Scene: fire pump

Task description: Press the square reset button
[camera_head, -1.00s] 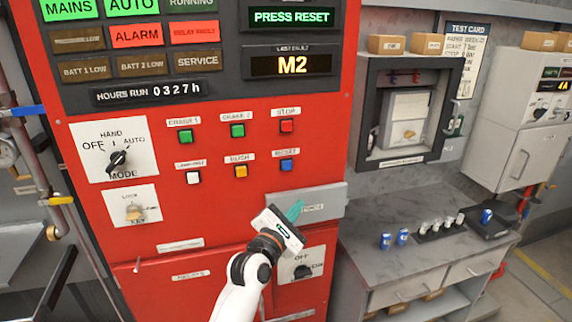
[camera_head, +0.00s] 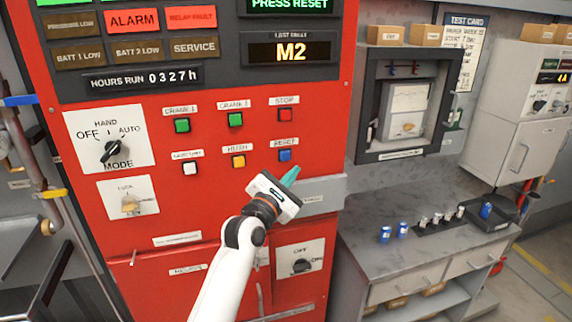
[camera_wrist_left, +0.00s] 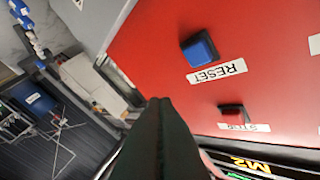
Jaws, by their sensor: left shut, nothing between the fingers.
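The blue square reset button (camera_head: 285,155) sits on the red panel under a RESET label, in the lower row at the right. It also shows in the left wrist view (camera_wrist_left: 199,50), with its label upside down. My left gripper (camera_head: 291,175) is shut and empty, its teal fingertips just below the blue button in the head view. In the left wrist view the dark shut fingers (camera_wrist_left: 160,105) point toward the panel, and the button lies up and right of their tips. I cannot tell the gap between tips and panel. My right gripper is not in view.
The red stop button (camera_head: 285,115) is directly above the blue one, and the yellow hush button (camera_head: 238,161) is to its left. A grey box (camera_head: 325,193) juts out just below. A grey bench (camera_head: 400,262) with blue cans stands at the right.

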